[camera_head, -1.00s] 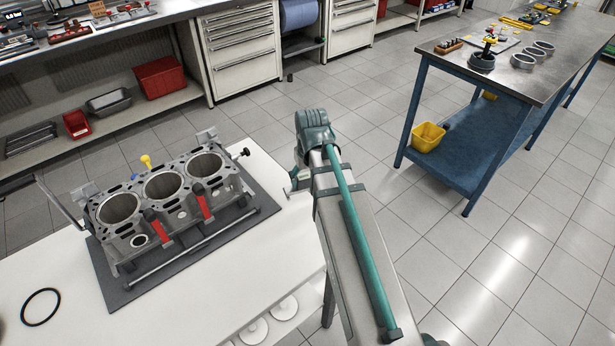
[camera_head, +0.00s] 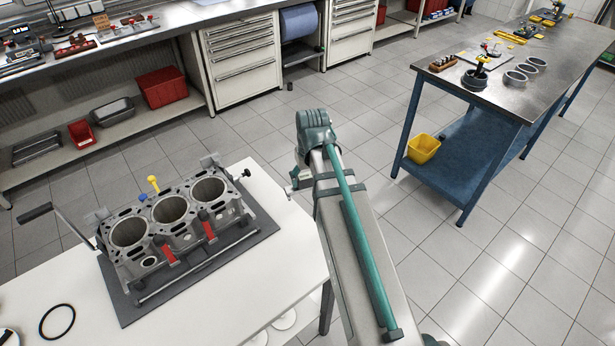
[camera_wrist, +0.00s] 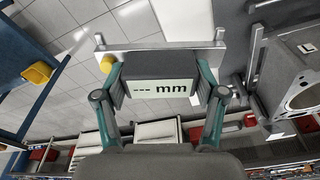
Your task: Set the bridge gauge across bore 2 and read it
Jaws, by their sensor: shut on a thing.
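The engine block (camera_head: 180,225) stands on a dark mat on the white table in the head view, with three open bores in a row. The middle bore (camera_head: 170,209) has nothing across it. In the wrist view my gripper (camera_wrist: 163,88) is shut on the bridge gauge (camera_wrist: 158,88), whose display reads "--- mm". Its pale bar runs across behind the display. The block's edge (camera_wrist: 290,95) shows at the right of the wrist view, apart from the gauge. In the head view my arm hides most of my gripper, and the gauge cannot be made out clearly.
A hand crank (camera_head: 40,213) rises at the block's left end. A yellow-topped part (camera_head: 153,184) and a blue one stand behind the bores. A black ring (camera_head: 57,321) lies on the white table (camera_head: 235,295). A blue workbench (camera_head: 470,130) with parts stands at right.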

